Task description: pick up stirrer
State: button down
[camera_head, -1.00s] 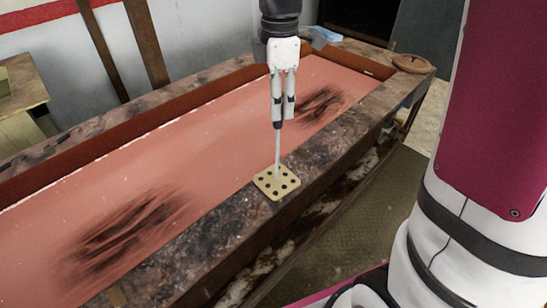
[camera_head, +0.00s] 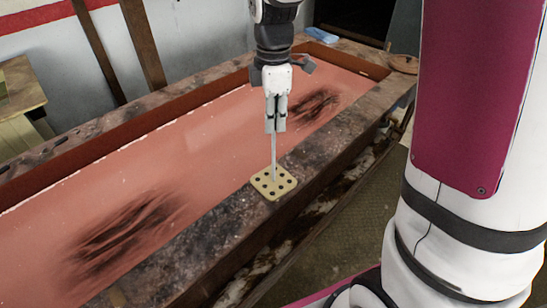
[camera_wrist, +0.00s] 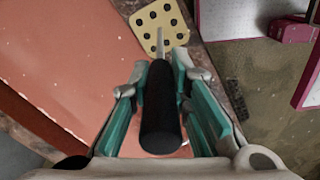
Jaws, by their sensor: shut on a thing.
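The stirrer has a thick black handle (camera_wrist: 160,118) and a thin grey rod (camera_head: 274,155). My gripper (camera_head: 275,130) is shut on the handle, with a finger on each side of it. The wrist view shows the same gripper (camera_wrist: 160,82) and its teal finger pads around the handle. The stirrer stands about upright, and its rod points down to a pale yellow rack plate with dark holes (camera_head: 288,184). The rod's lower end meets the plate in the picture. I cannot tell whether it is inside a hole. The fingers hide most of the handle in the head view.
The plate lies on the dark rim (camera_head: 235,215) of a long table with a sunken pink surface (camera_head: 190,165). A blue item (camera_head: 321,34) and a round brown piece (camera_head: 403,64) lie at the far end. The rim around the plate is clear.

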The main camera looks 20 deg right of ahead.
jog(key=shift+r, duration=0.1)
jog(key=shift+w+r, duration=0.1)
jog(key=shift+r, duration=0.4)
jog(key=shift+s+r+b, duration=0.2)
jog(key=shift+s+r, duration=0.05)
jog(key=shift+r, duration=0.4)
jog(key=shift+s+r+b, duration=0.2)
jog(key=shift+s+r, duration=0.05)
jog(key=shift+r, duration=0.35)
jog(key=s+r+p, duration=0.2)
jog(key=s+r, duration=0.2)
jog(key=s, duration=1.1)
jog(key=shift+r, duration=0.2)
jog(key=shift+a, duration=0.1)
